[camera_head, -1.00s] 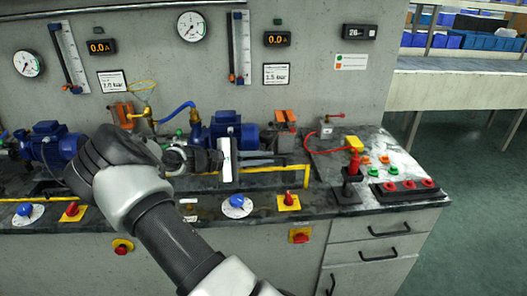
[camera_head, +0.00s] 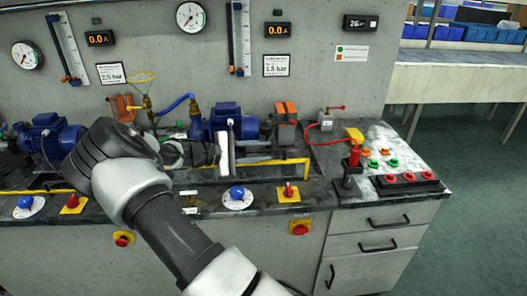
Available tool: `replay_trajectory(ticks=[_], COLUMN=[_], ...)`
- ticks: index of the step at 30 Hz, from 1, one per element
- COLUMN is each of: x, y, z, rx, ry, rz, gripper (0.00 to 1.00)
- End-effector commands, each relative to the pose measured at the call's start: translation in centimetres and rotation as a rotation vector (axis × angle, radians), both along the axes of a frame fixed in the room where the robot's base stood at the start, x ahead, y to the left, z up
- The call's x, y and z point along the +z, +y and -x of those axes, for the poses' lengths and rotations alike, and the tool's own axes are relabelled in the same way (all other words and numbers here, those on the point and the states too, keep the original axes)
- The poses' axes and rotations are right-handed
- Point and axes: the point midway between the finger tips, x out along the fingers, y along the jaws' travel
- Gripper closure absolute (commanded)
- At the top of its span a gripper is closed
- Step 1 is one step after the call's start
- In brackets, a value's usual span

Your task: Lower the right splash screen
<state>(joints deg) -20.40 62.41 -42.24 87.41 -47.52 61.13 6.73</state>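The right splash screen shows as a yellow-edged frame (camera_head: 308,174) in front of the right pump. Its yellow bar runs along the bench and turns down at its right end; any clear panel is hard to make out. My gripper (camera_head: 240,158) is at the left part of this frame, in front of the blue pump motor (camera_head: 222,122). Its white body is seen edge-on and grey parts reach right from it, close to the yellow bar. I cannot tell whether they touch it, or whether the fingers are apart.
A blue-knobbed dial (camera_head: 237,198) and a red switch on a yellow plate (camera_head: 289,192) sit on the front ledge. A red-and-black upright lever (camera_head: 352,168) and several coloured buttons stand to the right. My arm crosses the bench front and hides part of it. Drawers are below right.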

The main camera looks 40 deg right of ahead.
Motion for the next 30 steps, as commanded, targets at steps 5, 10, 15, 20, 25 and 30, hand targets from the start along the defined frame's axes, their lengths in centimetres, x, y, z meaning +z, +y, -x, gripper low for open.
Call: replay_trajectory(ticks=[5,10,15,20,25,30], x=[0.9,1.8,2.6,3.2,3.5,3.5], y=[3.4,7.5,11.3,14.0,15.5,15.8], z=[-0.9,-1.8,-2.6,-3.2,-3.4,-3.5], rx=[0.006,0.005,0.004,0.002,0.0,-0.001], ry=[-0.003,-0.002,-0.001,-0.001,0.0,0.0], rz=[-0.001,0.0,0.0,0.0,0.0,0.0], gripper=[0.72,0.72,0.72,0.72,0.72,0.72])
